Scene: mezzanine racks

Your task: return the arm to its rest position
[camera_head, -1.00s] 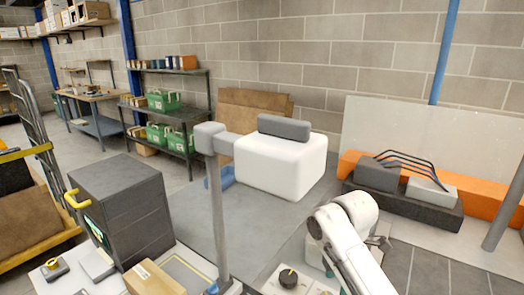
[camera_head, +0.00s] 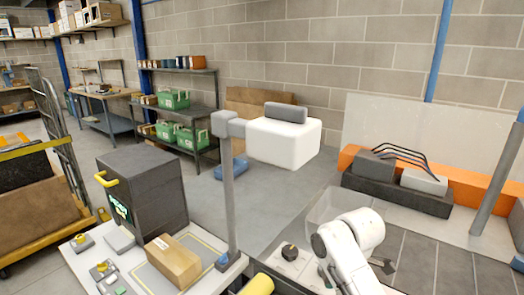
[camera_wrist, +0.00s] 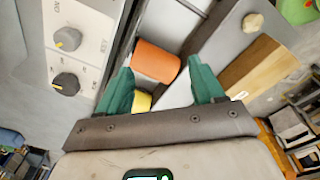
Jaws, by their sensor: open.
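My gripper (camera_wrist: 162,82) shows in the wrist view with its two green fingers spread apart and nothing held between them. Beyond the fingertips lie an orange rounded block (camera_wrist: 156,61) and a yellow piece (camera_wrist: 141,102), partly hidden by the left finger. I cannot tell whether the fingers touch either. In the head view my white arm (camera_head: 350,245) is folded at the lower right. My gripper is not clearly seen there.
A bench (camera_head: 205,285) at the front holds a cardboard box (camera_head: 172,262) and a dark cabinet (camera_head: 148,195). A grey post (camera_head: 230,200) with a white block (camera_head: 284,142) rises beside my arm. Open floor lies behind.

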